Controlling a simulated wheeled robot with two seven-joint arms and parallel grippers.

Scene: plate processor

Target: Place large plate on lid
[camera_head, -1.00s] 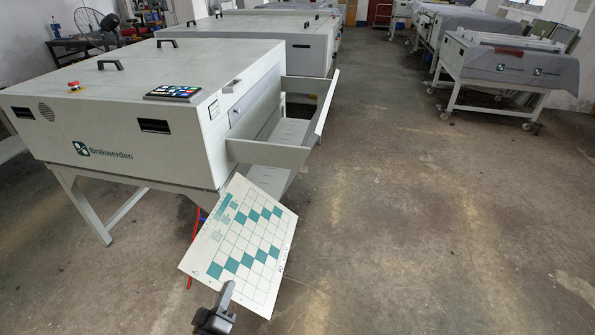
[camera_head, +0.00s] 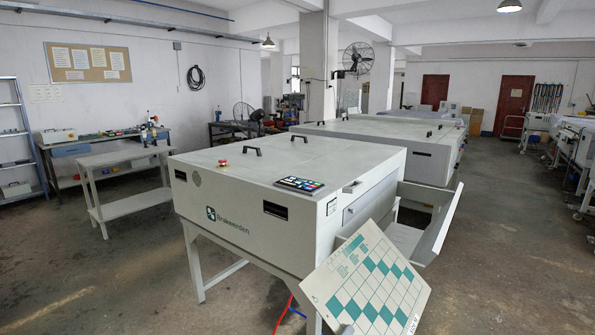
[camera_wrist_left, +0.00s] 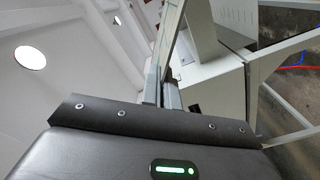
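The large plate (camera_head: 369,282) is a thin pale sheet with a printed grid of teal and white squares. It is tilted in front of the processor's right front corner in the head view. My left gripper (camera_wrist_left: 162,92) is shut on the plate's edge; the plate (camera_wrist_left: 173,38) shows nearly edge-on in the left wrist view. In the head view only a sliver of that gripper shows at the bottom edge. The lid (camera_head: 300,165) is the flat grey top of the processor, with black handles, and its surface is largely clear. My right gripper is not in view.
A dark keypad (camera_head: 299,184) and a red button (camera_head: 223,163) sit on the processor's top. An open tray (camera_head: 440,222) juts from its right side, behind the plate. A low white table (camera_head: 128,180) stands left. Open floor lies to the right.

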